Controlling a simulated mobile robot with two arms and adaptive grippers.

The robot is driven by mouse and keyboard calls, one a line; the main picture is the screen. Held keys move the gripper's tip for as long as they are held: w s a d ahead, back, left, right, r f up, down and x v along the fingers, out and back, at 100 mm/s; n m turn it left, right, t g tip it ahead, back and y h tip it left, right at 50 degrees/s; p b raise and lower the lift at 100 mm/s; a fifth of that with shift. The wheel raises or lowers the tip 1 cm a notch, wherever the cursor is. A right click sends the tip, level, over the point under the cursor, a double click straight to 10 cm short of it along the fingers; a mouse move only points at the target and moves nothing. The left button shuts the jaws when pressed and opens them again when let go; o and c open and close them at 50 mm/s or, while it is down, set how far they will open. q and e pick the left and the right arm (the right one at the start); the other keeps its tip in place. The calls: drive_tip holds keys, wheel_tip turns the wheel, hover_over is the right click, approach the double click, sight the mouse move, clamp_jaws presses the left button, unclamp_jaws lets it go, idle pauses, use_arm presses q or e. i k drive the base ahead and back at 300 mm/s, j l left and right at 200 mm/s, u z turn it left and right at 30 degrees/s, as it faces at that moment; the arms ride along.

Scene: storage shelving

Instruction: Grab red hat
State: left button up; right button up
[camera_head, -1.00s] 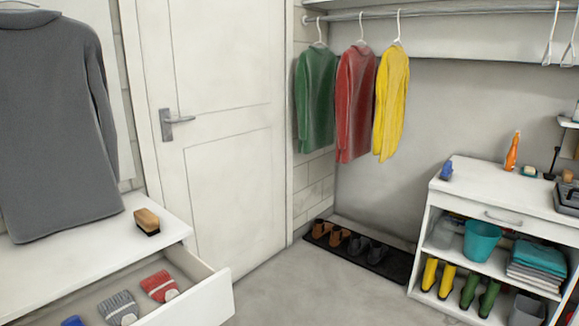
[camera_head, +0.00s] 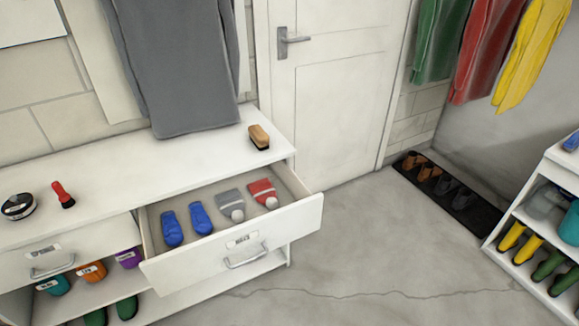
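The red hat (camera_head: 263,191), a knit cap with a pale pompom, lies at the right end of the open drawer (camera_head: 238,246) under the white bench top. A grey hat (camera_head: 231,204) lies just left of it, and a pair of blue items (camera_head: 186,222) lies at the drawer's left side. Nothing covers the red hat. Neither of my grippers shows in the head view.
A wooden brush (camera_head: 259,137), a red flashlight-like item (camera_head: 63,195) and a round dark tin (camera_head: 18,206) stand on the bench top (camera_head: 110,170). A grey garment hangs behind. The floor right of the drawer is clear up to the shoe mat (camera_head: 450,194).

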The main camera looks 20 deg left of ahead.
sight(262, 190)
drive_tip(key=u, duration=0.9)
